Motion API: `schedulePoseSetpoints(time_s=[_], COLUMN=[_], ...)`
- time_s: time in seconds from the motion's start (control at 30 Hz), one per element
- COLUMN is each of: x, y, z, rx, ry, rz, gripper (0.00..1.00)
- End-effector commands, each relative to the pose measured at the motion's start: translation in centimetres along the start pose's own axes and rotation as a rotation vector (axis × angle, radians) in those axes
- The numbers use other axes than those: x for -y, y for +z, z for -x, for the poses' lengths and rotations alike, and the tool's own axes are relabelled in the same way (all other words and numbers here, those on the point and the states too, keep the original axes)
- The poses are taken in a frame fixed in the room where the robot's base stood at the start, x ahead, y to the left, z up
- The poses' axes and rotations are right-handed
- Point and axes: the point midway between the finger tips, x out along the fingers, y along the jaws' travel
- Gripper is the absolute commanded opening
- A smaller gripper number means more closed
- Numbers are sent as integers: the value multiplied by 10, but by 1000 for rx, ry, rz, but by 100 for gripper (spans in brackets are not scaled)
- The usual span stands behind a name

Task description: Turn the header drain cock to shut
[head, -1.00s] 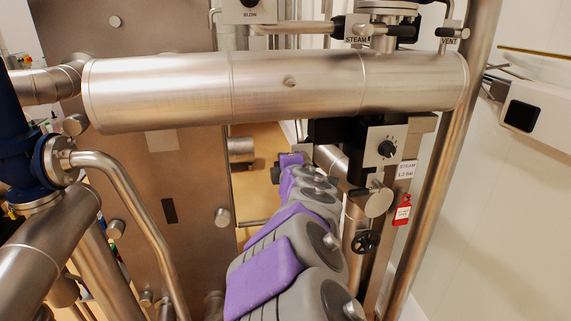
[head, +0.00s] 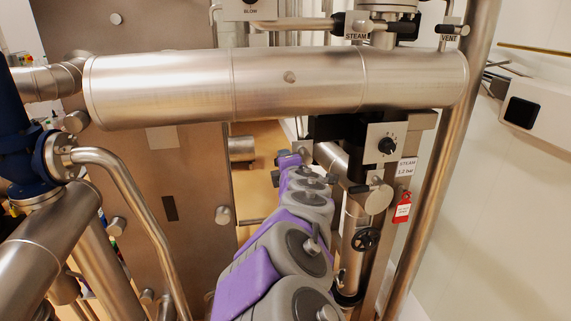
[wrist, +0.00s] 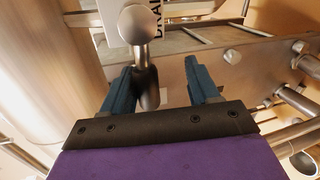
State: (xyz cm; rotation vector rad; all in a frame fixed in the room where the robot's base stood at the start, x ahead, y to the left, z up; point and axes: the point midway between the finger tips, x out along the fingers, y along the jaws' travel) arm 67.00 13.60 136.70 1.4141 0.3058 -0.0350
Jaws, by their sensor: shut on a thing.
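The header drain cock (wrist: 146,55) shows in the wrist view as a bright round metal body and stem with a dark handle (wrist: 147,90) pointing down toward my gripper. A partly cut-off label reading "DRAI" (wrist: 157,18) is beside it. In the head view the steam header (head: 270,84) is a wide horizontal steel pipe. My arm reaches away below it, and the fingers and cock are not clear there.
A control box with a black knob (head: 387,146), a black handwheel (head: 366,239) and a red tag (head: 403,206) are right of my arm. A curved pipe (head: 137,210) and a blue flanged fitting (head: 50,158) are at left. A vertical pipe (head: 440,170) stands at right.

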Motion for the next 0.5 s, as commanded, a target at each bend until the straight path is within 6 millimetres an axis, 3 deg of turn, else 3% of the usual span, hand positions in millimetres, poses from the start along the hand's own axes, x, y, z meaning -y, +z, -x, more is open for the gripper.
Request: schedulePoseSetpoints(time_s=[0.5], x=[-3], y=[-2], z=[0], rx=[-6], ry=[6], rz=[0], gripper=[47])
